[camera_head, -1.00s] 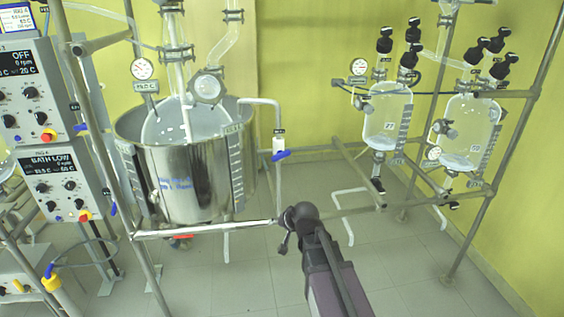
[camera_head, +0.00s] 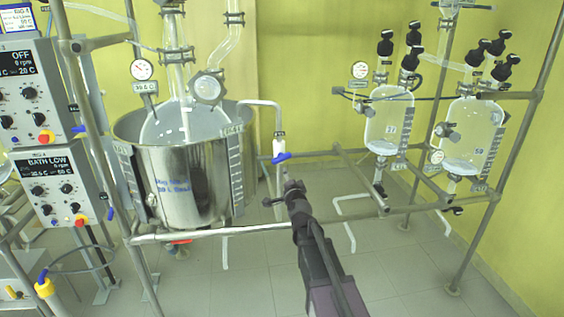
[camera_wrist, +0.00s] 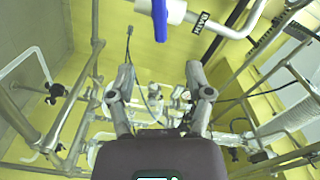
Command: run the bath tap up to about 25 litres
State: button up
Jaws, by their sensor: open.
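The steel bath (camera_head: 182,180) stands at the left with a glass vessel (camera_head: 180,122) set in it and a scale on its side. A white fill pipe (camera_head: 262,102) rises over its right rim and comes down to the bath tap, which has a blue lever handle (camera_head: 281,158). The blue handle (camera_wrist: 160,20) also shows at the top of the wrist view, beside a small label (camera_wrist: 203,24). My gripper (camera_head: 282,192) is below the tap and apart from it. Its two fingers (camera_wrist: 160,85) are spread with nothing between them. The water level in the bath is too unclear to read.
Control boxes (camera_head: 58,188) stand at the far left; the lower one reads BATH LOW. Two glass receiver vessels (camera_head: 390,120) hang at the right. A horizontal frame rail (camera_head: 215,231) crosses below the bath. The floor at the front right is clear.

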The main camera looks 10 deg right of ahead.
aim_at(282, 160)
jog(key=shift+w, duration=0.1)
jog(key=w, duration=1.3)
jog(key=shift+w, duration=0.3)
jog(key=shift+c, duration=0.2)
grip_shut()
